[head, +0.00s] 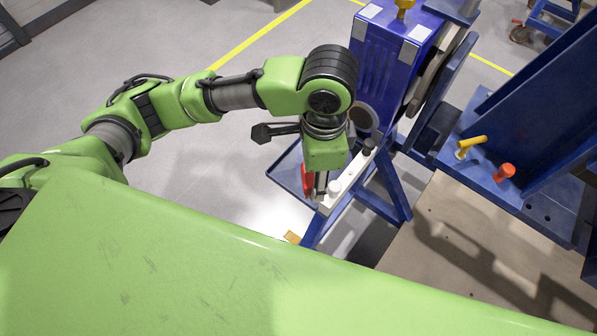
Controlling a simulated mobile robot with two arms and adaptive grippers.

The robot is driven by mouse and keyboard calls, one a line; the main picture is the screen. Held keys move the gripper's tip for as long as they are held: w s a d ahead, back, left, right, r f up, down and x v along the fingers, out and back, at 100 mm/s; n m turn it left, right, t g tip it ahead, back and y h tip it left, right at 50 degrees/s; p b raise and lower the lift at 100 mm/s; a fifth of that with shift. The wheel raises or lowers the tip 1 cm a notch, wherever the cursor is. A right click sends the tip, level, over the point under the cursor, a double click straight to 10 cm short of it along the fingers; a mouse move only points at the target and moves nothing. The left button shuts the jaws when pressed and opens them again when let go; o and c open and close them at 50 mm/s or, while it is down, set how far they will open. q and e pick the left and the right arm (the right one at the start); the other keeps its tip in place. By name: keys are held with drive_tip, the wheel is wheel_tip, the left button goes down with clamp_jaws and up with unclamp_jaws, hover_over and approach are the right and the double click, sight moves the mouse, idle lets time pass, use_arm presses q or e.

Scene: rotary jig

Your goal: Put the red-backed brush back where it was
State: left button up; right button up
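My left arm comes in from the left and bends down over a blue stand with a tray. Its gripper (320,194) points downward over the tray, and the green wrist block hides most of it. A red piece (307,181), which looks like the red back of the brush, shows at the left side of the gripper, against or very close to it. The bristles are not visible. I cannot tell whether the fingers are shut on the brush. My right gripper is not in view.
The blue tray (284,172) has a raised rim. A white bar (350,178) with a white and a dark peg runs close to the right of the gripper. A blue machine (385,60) stands behind. A blue frame (540,110) with yellow and orange-red handles is at right.

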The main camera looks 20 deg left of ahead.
use_arm(q)
drive_tip(key=s+d+f+m, duration=0.1)
drive_tip(key=s+d+m, duration=0.1)
drive_tip(key=d+m, duration=0.25)
drive_tip(key=w+a+f+p, duration=0.1)
drive_tip(key=w+a+f, duration=0.3)
drive_tip(key=w+a+f+p, duration=0.1)
drive_tip(key=w+a+f, duration=0.3)
drive_tip(key=w, duration=0.1)
drive_tip(key=shift+w+a+f, duration=0.1)
drive_tip(key=shift+a+f, duration=0.1)
drive_tip(key=shift+a, duration=0.1)
drive_tip(key=shift+w+a+f, duration=0.2)
drive_tip(key=shift+w+f, duration=0.1)
drive_tip(key=shift+f, duration=0.2)
drive_tip(key=f, duration=0.2)
drive_tip(key=f+p, duration=0.1)
drive_tip(key=shift+w+a+f, duration=0.1)
drive_tip(key=shift+w+a, duration=0.15)
drive_tip(key=shift+a, duration=0.05)
drive_tip(key=shift+f, duration=0.4)
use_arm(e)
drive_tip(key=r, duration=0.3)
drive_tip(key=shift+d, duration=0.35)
use_arm(q)
drive_tip(key=o, duration=1.1)
drive_tip(key=shift+f, duration=0.1)
drive_tip(key=shift+c, duration=0.2)
